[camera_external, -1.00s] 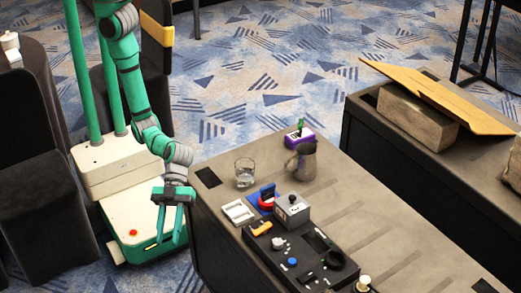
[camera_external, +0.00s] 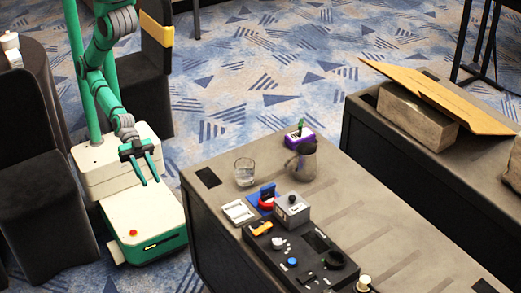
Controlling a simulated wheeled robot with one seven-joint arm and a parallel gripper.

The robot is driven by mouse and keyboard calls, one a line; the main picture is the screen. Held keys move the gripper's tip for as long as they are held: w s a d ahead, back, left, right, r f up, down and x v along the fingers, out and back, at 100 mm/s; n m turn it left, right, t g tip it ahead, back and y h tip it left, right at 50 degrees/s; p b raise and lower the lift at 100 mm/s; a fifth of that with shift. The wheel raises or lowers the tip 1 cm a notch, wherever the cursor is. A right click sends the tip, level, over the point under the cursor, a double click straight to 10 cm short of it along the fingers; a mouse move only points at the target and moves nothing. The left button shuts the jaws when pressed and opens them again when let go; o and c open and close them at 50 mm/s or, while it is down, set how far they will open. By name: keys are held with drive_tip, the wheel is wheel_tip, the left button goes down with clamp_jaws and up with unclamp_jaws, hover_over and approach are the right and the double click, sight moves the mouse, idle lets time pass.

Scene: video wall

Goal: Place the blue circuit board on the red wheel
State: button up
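The blue circuit board (camera_external: 267,190) is on the table's near left part, next to the red wheel (camera_external: 266,203). The board appears tilted up against or over the wheel. The two overlap in this view, and I cannot tell exactly how they touch. My gripper (camera_external: 150,182) is open and empty. It hangs above my base, to the left of the table and well apart from the board and the wheel.
A white tray (camera_external: 238,212) and a glass (camera_external: 244,172) stand near the board. A grey box (camera_external: 291,211) and a black control panel (camera_external: 300,262) lie to the right. A dark jug (camera_external: 302,163) and a purple box (camera_external: 299,138) stand behind. A second table (camera_external: 440,166) is at right.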

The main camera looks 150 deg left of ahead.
drive_tip(key=s+a+r, duration=0.3)
drive_tip(key=s+r, duration=0.1)
drive_tip(key=s, duration=0.2)
drive_tip(key=s+a+r+m+t, duration=0.1)
drive_tip(key=s+a+r, duration=0.2)
drive_tip(key=s+r, duration=0.2)
drive_tip(key=shift+s+a, duration=0.3)
drive_tip(key=shift+s, duration=0.8)
